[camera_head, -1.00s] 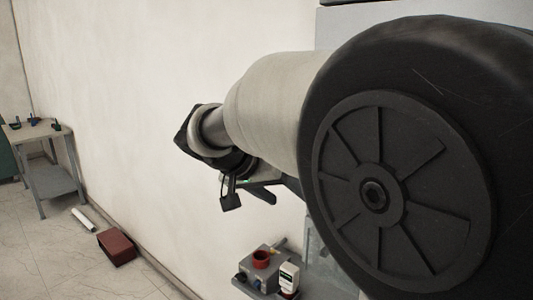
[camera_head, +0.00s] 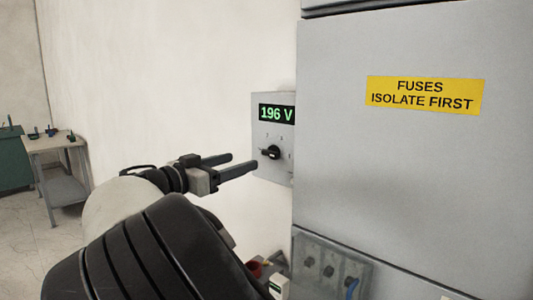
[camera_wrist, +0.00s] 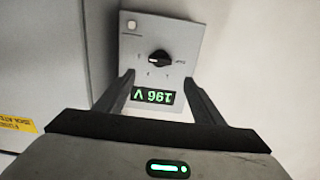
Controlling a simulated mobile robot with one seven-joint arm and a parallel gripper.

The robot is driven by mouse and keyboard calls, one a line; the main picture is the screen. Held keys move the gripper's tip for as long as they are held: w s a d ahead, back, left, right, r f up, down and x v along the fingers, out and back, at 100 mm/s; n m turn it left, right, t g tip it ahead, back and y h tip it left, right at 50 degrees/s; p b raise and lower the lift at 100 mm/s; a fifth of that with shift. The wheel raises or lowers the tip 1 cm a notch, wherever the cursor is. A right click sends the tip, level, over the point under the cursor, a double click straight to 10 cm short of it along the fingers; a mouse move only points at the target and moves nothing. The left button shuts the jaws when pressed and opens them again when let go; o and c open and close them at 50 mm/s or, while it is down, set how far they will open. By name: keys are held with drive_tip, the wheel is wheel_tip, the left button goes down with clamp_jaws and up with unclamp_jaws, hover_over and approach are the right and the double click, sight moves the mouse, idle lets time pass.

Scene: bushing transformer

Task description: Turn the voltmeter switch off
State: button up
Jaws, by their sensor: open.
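The voltmeter panel (camera_head: 262,167) is a grey box on the wall beside a large grey cabinet. Its green display (camera_head: 276,114) reads 196 V. Below the display is a black rotary switch (camera_head: 270,152) with small position marks around it. In the wrist view the panel (camera_wrist: 183,37) appears upside down, with the switch knob (camera_wrist: 159,59) beyond the fingertips. My gripper (camera_head: 255,163) is open and empty, its two fingers pointing at the panel near the switch. In the wrist view its fingers (camera_wrist: 160,78) lie either side of the display. I cannot tell whether they touch the panel.
The grey cabinet (camera_head: 415,170) with a yellow "FUSES ISOLATE FIRST" label (camera_head: 424,94) stands close right of the panel. A clear-covered box (camera_head: 330,268) is below it. A small table (camera_head: 55,142) stands far left.

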sight(268, 153)
drive_tip(key=p+x, duration=0.1)
drive_tip(key=x, duration=1)
drive_tip(key=shift+w+d+p, duration=0.15)
drive_tip(key=shift+d+p, duration=0.05)
drive_tip(key=shift+p, duration=0.2)
drive_tip(key=c, duration=1)
drive_tip(key=shift+c, duration=0.2)
